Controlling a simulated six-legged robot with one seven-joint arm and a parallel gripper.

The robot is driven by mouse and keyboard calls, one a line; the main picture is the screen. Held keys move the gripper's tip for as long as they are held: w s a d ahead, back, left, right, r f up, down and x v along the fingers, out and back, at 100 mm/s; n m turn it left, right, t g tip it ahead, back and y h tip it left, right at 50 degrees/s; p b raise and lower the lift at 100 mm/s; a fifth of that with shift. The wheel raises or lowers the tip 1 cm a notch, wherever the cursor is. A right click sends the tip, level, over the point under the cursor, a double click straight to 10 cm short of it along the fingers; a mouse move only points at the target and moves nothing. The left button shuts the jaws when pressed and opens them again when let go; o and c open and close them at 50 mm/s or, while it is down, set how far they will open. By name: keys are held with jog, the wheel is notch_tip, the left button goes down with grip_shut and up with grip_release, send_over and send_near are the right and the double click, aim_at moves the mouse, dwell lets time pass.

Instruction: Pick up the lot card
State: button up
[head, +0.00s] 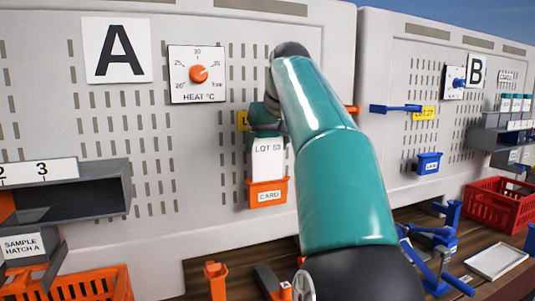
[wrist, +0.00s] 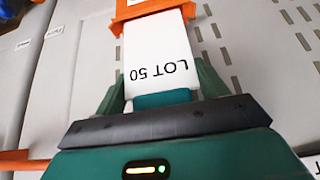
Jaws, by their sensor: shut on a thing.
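The lot card (head: 269,158) is white and reads "LOT 50" in the wrist view (wrist: 158,52). It stands upright, with its lower end in an orange holder marked "CARD" (head: 267,194) on the panel. The holder also shows at the top of the wrist view (wrist: 130,10). My gripper (head: 265,125) is above the holder, its teal fingers shut on the upper end of the card. In the wrist view the gripper (wrist: 155,92) has a finger on each side of the card. The card's lower edge is hidden in the holder.
A heat dial (head: 198,74) and letter A sign (head: 116,50) are up on the left panel. A grey shelf (head: 75,200) juts out at left. Orange and blue fixtures (head: 215,280) stand on the wooden bench below. A red crate (head: 500,205) is at far right.

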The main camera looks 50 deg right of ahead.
jog(key=shift+w+r, duration=0.1)
jog(key=shift+r, duration=2.3)
